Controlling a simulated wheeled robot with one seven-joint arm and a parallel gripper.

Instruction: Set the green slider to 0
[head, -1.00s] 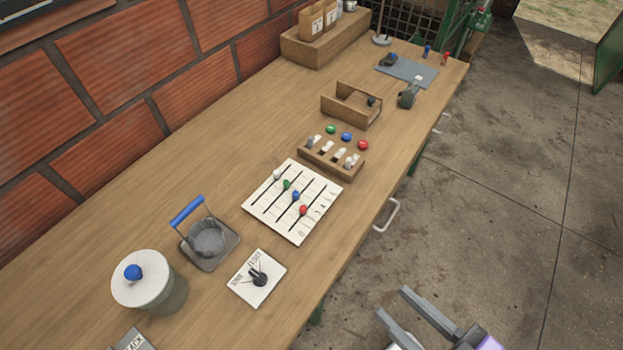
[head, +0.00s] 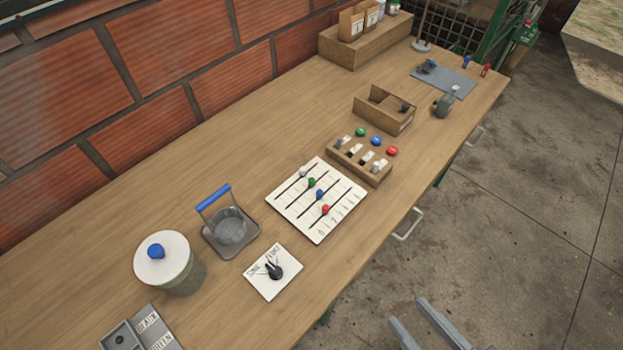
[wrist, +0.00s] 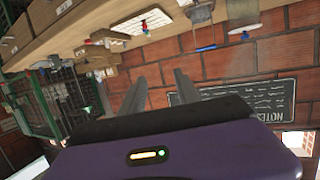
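The white slider panel (head: 335,215) lies flat on the wooden table and has several dark slots. The green slider knob (head: 311,183) stands in the second slot from the left, towards the far end of the panel. A white knob (head: 303,172), a blue knob (head: 319,194) and a red knob (head: 325,209) stand in the other slots. My gripper (head: 425,325) is low at the front edge of the head view, off the table and well apart from the panel. In the wrist view its two fingers (wrist: 160,88) are spread with nothing between them.
Bare floor (head: 480,260) lies in front of the table.

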